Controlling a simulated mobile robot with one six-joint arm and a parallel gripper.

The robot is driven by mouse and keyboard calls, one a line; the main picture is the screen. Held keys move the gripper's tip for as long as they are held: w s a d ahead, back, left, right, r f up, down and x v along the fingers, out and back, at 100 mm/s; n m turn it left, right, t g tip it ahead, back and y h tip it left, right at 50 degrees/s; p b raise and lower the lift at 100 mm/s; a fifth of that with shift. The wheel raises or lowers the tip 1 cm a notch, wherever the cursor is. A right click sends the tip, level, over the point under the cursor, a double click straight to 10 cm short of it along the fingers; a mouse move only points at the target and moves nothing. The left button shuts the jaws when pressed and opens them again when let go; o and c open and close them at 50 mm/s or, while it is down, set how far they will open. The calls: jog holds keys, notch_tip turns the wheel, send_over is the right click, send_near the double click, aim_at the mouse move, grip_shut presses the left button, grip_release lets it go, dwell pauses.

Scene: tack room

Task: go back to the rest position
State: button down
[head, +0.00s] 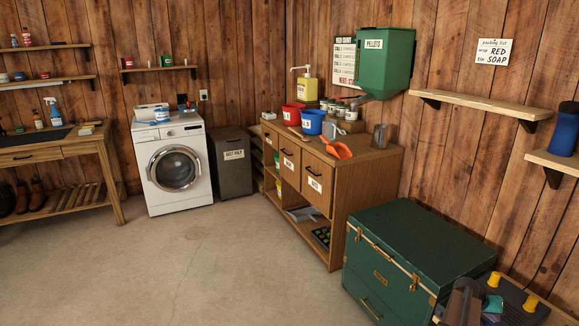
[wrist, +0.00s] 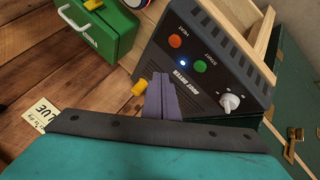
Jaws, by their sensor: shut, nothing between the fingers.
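My gripper (wrist: 161,82) shows in the wrist view, its two grey-purple fingers together and nothing between them. The fingertips appear in front of the lower edge of a dark boot dryer (wrist: 213,88), beside a yellow peg (wrist: 138,88). I cannot tell whether they touch it. In the head view my arm is at the bottom right edge, near the boot dryer (head: 521,306) and its two yellow pegs; the fingers are not clear there.
A green trunk (head: 405,243) stands left of my arm. A green case (wrist: 95,32) and a note (wrist: 40,112) show in the wrist view. The floor (head: 220,255) is open at left and centre.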

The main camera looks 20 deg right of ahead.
jog(key=w+a+f+n+t+y, duration=0.15)
jog(key=w+a+f, duration=0.25)
jog(key=w+a, duration=0.4)
jog(key=w+a+f+n+h, duration=0.15)
jog(key=w+a+f, duration=0.25)
jog(key=w+a, duration=0.45)
jog(key=w+a+f+n+y+p, duration=0.1)
jog(key=w+a+f+n+y, duration=0.3)
jog(key=a, duration=0.7)
jog(key=w+a+f+h, duration=0.15)
jog(key=a+f, duration=0.35)
jog(key=a, duration=0.6)
jog(key=s+a+f+n+y+p, duration=0.15)
jog(key=s+a+f, duration=0.25)
jog(key=a, duration=0.7)
jog(key=s+a+f+n+y, duration=0.1)
jog(key=s+a+f+y, duration=0.2)
jog(key=a, duration=0.8)
jog(key=s+a+n+g+y, duration=0.2)
jog(key=s+a+g, duration=0.3)
jog(key=s+a, duration=1)
jog(key=s, duration=0.3)
jog(key=shift+s+r, duration=0.3)
jog(key=shift+s, duration=0.05)
